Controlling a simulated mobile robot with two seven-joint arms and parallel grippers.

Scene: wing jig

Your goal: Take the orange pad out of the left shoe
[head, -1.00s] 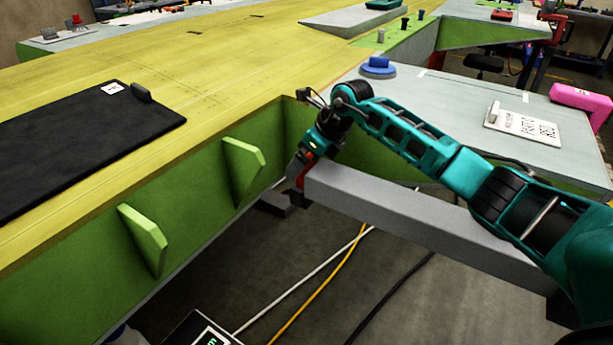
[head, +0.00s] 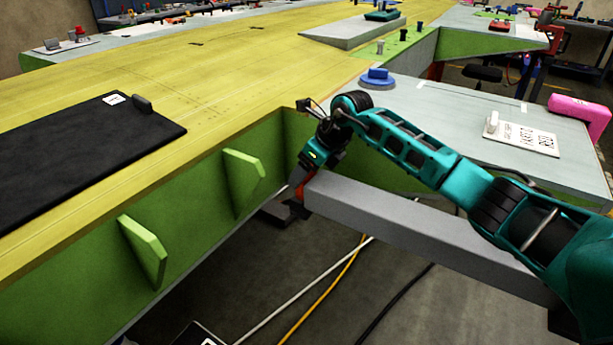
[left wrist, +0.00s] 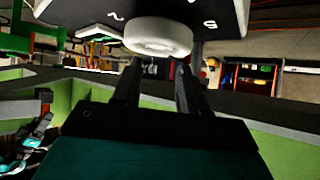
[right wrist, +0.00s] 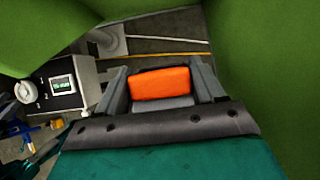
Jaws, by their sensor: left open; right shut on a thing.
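The orange pad (right wrist: 160,83) lies between the two grey fingers of my right gripper (right wrist: 165,82), which is shut on it. A grey surface shows just below the pad. The pad is only a small orange-red patch there. I cannot make out the left shoe clearly or tell whether the pad still touches it. My left gripper (left wrist: 157,88) is open and empty, below a white round knob (left wrist: 157,37); it is outside the head view.
A yellow-topped bench (head: 230,75) with green ribs runs along the left, with a black mat (head: 80,150) on it. A box with a small screen (right wrist: 60,88) stands left in the right wrist view. Cables (head: 330,285) cross the floor below my right arm.

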